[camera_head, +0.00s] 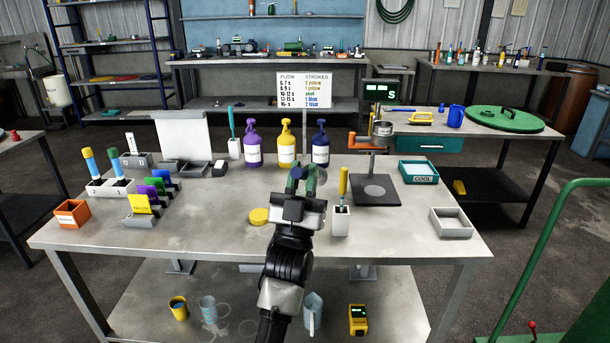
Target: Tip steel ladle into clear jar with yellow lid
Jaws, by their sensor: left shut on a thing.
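My left gripper (305,174) reaches in from the bottom middle, over the grey table. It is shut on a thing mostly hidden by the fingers. A pale grey, rounded edge (321,177) shows just right of the fingertips; I cannot tell whether it is the ladle or the clear jar. A flat yellow disc (259,216), which looks like the lid, lies on the table left of the gripper. A steel cup (382,131) sits on the stand at right; no ladle handle is clear there. My right gripper is not in view.
Purple, yellow and dark blue pump bottles (286,149) stand behind the gripper. A white holder (340,220) with a yellow-handled tool stands close on its right. A teal-rimmed tray (418,172) and a grey box (451,223) are farther right.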

